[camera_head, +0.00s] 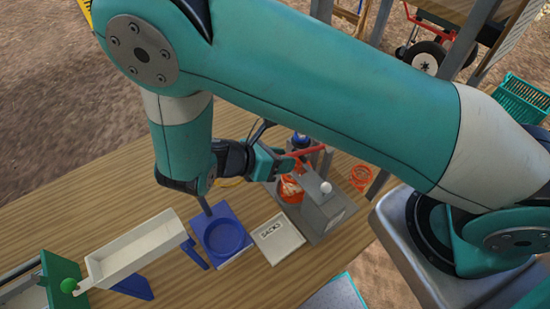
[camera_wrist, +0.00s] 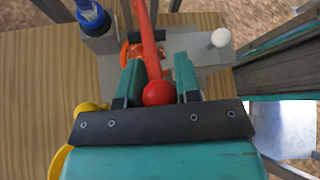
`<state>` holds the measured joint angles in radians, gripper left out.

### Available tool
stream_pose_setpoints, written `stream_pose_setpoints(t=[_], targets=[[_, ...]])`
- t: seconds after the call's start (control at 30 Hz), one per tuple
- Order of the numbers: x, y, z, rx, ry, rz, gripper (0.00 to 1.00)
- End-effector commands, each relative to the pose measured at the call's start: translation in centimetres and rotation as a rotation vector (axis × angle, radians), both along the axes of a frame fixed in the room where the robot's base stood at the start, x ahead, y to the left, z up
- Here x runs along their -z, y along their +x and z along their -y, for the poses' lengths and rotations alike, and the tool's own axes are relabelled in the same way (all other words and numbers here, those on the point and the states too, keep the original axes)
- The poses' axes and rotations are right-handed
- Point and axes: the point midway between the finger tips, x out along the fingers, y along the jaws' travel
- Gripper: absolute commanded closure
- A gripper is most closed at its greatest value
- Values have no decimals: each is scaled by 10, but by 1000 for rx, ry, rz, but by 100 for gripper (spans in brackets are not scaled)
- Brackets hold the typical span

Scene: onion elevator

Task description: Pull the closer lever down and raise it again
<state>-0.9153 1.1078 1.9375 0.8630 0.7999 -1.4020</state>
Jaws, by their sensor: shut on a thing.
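My gripper (camera_head: 285,163) is at the grey machine (camera_head: 322,212) on the wooden table. In the wrist view my gripper (camera_wrist: 158,76) has its two teal fingers on either side of a red lever (camera_wrist: 150,42), just beyond its red ball end (camera_wrist: 158,93). The red lever (camera_head: 308,153) also shows in the head view, beyond the fingers. Another lever with a white ball knob (camera_head: 326,187) stands on the machine; the white knob (camera_wrist: 220,37) is to the right in the wrist view, apart from my gripper. The finger contact is partly hidden.
A white tray marked SACKS (camera_head: 278,239) and a blue round holder (camera_head: 222,236) stand left of the machine. A blue-topped part (camera_wrist: 90,15) stands left of the lever. Bare table (camera_head: 100,190) lies behind.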

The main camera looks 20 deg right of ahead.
Motion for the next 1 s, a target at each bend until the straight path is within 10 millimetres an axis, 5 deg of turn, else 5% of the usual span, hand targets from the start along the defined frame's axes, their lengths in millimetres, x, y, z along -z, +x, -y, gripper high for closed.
stream_pose_setpoints(t=[0.33,0.37,0.47,1.0], targets=[[1,-1,1,3,-4,-5,100],[1,-1,1,3,-4,-5,67],[1,-1,1,2,-4,-4,44],[-2,0,-7,-1,-1,1,44]])
